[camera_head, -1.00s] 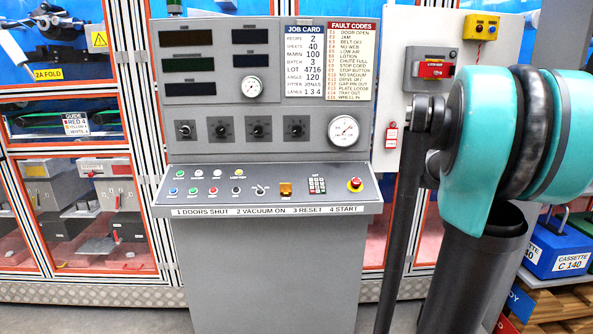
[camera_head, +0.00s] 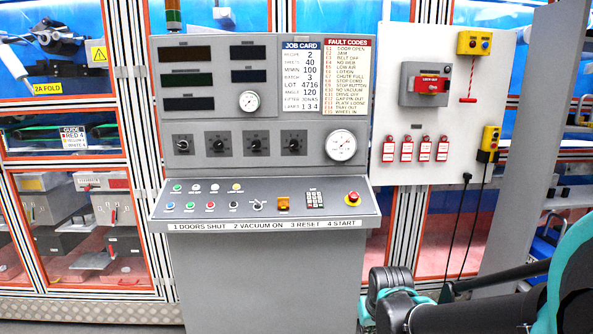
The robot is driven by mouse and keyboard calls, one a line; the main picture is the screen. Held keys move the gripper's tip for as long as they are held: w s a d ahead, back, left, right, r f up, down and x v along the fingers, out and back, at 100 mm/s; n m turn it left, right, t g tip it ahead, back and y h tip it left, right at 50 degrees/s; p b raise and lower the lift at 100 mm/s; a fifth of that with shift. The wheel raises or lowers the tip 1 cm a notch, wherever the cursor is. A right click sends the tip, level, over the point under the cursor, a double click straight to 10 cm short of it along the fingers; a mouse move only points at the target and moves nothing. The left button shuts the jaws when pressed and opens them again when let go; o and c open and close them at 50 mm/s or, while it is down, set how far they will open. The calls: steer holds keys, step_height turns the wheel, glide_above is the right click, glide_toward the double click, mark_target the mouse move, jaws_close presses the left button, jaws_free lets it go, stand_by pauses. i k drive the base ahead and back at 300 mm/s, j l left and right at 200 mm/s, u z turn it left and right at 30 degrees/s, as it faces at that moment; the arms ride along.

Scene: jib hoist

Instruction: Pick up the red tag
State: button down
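Several small red tags (camera_head: 425,149) hang in a row on the white panel (camera_head: 456,80) to the right of the console. They look alike, with a pale patch on each and a hook or shackle at the top. My arm shows at the lower right in black and teal, below and to the right of the tags and apart from them. No gripper fingers can be made out.
A grey control console (camera_head: 265,190) stands in the middle. A grey switch box (camera_head: 424,84) with a red handle sits above the tags. A yellow box (camera_head: 475,42) with a red pull cord and a yellow pendant (camera_head: 489,140) with hanging cables are to the right.

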mark_target(388, 147)
steer(key=i+z, duration=0.3)
steer(key=i, duration=0.25)
steer(key=i+j+z, duration=0.1)
steer(key=i+z, duration=0.2)
steer(key=i, duration=0.25)
steer(key=i+j+z, duration=0.3)
steer(key=i, duration=0.2)
steer(key=l, duration=0.05)
